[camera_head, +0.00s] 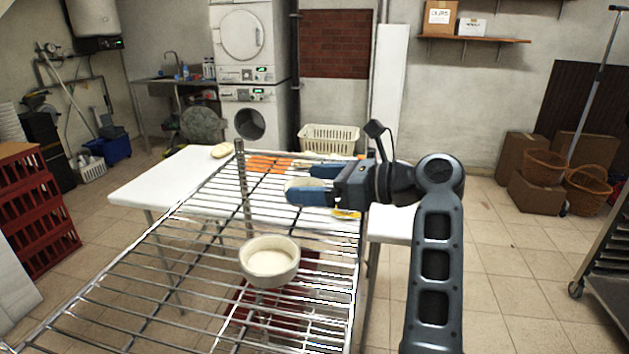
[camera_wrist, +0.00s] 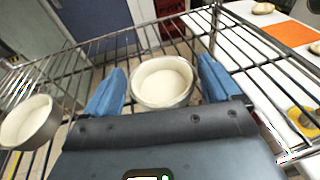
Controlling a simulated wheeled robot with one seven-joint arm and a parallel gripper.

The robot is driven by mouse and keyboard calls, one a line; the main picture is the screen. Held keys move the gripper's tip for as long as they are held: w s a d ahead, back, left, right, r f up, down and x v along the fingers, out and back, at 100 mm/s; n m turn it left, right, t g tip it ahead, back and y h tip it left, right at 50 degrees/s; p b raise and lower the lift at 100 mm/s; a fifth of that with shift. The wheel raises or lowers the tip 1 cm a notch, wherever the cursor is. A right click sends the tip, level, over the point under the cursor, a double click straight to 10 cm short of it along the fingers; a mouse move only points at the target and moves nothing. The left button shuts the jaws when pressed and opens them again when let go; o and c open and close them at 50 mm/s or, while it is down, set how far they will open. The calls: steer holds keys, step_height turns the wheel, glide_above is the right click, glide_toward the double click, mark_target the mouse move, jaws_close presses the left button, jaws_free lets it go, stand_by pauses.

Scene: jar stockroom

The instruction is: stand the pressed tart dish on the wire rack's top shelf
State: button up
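A round pale dish with cream filling (camera_wrist: 163,80) sits between my gripper's two blue fingers, centred, with its sides against or very close to both. In the head view, only part of that dish (camera_head: 293,184) shows, as the near finger hides its outer wall. My gripper (camera_head: 312,185) points left over the far right part of the wire rack's top shelf (camera_head: 160,262). Whether the dish's underside touches the wires is hidden. A second, similar dish (camera_head: 270,262) stands upright on the shelf, nearer the head camera; it also shows at left in the wrist view (camera_wrist: 28,122).
A corner post (camera_head: 242,185) rises at the shelf's far left. A white table (camera_head: 150,190) stands behind the rack, with an orange mat (camera_wrist: 275,33) and dough pieces (camera_head: 221,151). The shelf's near left part is clear.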

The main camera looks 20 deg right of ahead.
steer(key=shift+o, duration=0.8)
steer(key=shift+d+r, duration=0.1)
steer(key=shift+r, duration=0.1)
steer(key=v, duration=1.1)
steer(key=shift+s+d+r, duration=0.15)
steer(key=shift+s+d, duration=0.1)
steer(key=shift+s, duration=0.05)
